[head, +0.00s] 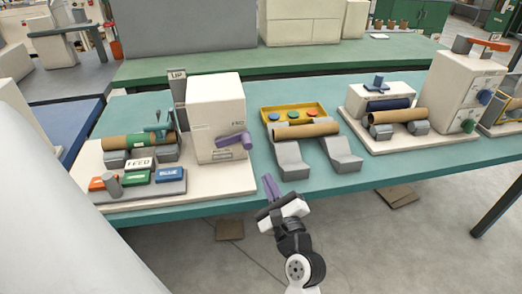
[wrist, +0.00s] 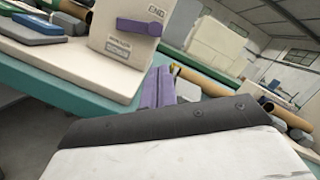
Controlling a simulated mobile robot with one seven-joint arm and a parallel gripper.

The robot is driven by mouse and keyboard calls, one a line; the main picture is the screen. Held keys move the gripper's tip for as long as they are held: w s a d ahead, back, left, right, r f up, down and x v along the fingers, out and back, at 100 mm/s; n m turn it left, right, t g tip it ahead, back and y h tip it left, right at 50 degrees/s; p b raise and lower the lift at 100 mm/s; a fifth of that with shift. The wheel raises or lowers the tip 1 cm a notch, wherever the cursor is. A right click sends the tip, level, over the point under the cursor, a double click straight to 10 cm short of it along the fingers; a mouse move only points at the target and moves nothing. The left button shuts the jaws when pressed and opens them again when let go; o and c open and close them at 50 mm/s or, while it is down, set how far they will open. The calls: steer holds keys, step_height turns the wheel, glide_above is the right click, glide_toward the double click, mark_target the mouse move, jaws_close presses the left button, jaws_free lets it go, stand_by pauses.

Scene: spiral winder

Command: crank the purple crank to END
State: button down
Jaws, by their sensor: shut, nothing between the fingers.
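The purple crank (head: 235,141) is on the front face of the cream winder box (head: 214,105), left of centre in the head view. In the wrist view the crank (wrist: 147,27) lies roughly level, with the word END (wrist: 155,12) printed above its right end. My gripper (head: 270,184) has purple fingers and is in front of the table's near edge, to the lower right of the crank and apart from it. In the wrist view the shut, empty fingers (wrist: 158,86) point toward the area right of and below the crank.
The winder's base carries a cardboard tube (head: 138,141) and blue, green and orange blocks. Right of the box are a grey cradle (head: 293,160) with a tube and a yellow button tray (head: 269,115). Another machine (head: 463,90) stands farther right. Floor in front is mostly clear.

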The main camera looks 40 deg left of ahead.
mark_target(233, 144)
steer(key=p+x, duration=0.1)
steer(key=x, duration=0.3)
steer(key=p+x, duration=0.1)
steer(key=x, duration=0.3)
steer(key=shift+s+a+r+p, duration=0.15)
steer(key=shift+r+p, duration=0.1)
steer(key=shift+p, duration=0.15)
steer(key=shift+x, duration=0.8)
steer(key=shift+f, duration=0.1)
steer(key=shift+s+a+r+n+p, duration=0.15)
steer(key=shift+r+n+p, duration=0.55)
steer(key=shift+n+p, duration=0.15)
